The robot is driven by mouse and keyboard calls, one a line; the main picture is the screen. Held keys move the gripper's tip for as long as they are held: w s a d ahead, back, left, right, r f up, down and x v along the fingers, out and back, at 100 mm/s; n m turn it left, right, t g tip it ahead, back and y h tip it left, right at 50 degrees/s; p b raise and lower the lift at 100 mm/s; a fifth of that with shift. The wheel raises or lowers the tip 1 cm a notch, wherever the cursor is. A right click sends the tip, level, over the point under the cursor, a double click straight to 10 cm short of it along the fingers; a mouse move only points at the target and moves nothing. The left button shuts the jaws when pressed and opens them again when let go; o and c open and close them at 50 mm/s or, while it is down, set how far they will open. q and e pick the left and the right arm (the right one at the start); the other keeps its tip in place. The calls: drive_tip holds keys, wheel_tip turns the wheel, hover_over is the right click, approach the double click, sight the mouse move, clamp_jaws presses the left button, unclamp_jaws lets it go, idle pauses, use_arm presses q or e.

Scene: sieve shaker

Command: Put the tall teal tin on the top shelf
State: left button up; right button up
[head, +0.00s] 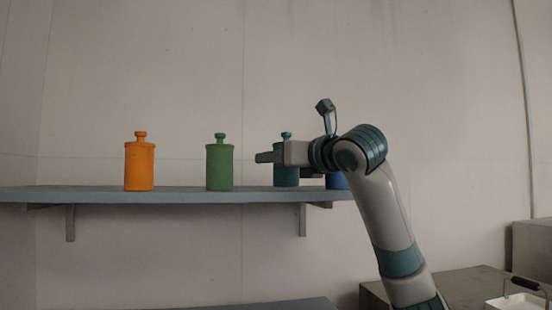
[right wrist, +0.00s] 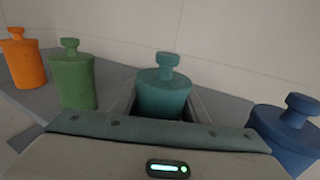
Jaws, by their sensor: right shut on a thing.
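The teal tin (head: 286,179) stands upright on the top shelf (head: 180,196), partly hidden behind my right gripper (head: 268,164). In the right wrist view the teal tin (right wrist: 163,90) sits between the fingers of my right gripper (right wrist: 163,112), its knobbed lid showing above them. My right gripper is shut on the tin's body. The tin's base looks level with the shelf, but I cannot tell whether it bears fully on it. My left gripper is not in view.
A green tin (head: 219,167) and an orange tin (head: 139,166) stand left of the teal tin. A blue tin (head: 337,181) stands close on its right, mostly hidden by my arm. A lower surface (head: 285,304) and a white tray (head: 515,302) show below.

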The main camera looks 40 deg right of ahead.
drive_tip(key=shift+f, duration=0.2)
drive_tip(key=shift+f, duration=0.1)
drive_tip(key=o, duration=1.1)
drive_tip(key=shift+s+a+b, duration=0.1)
drive_tip(key=shift+s+b, duration=0.2)
drive_tip(key=shift+s, duration=0.1)
drive_tip(key=shift+s+a+b, duration=0.2)
drive_tip(key=shift+s+b, duration=0.6)
drive_tip(key=shift+s, duration=1.05)
drive_tip(key=shift+s+a+b, duration=0.25)
drive_tip(key=shift+s+b, duration=0.6)
drive_tip(key=shift+s, duration=1.05)
drive_tip(key=shift+s+a+b, duration=0.2)
drive_tip(key=shift+s+b, duration=0.6)
drive_tip(key=shift+s, duration=1.05)
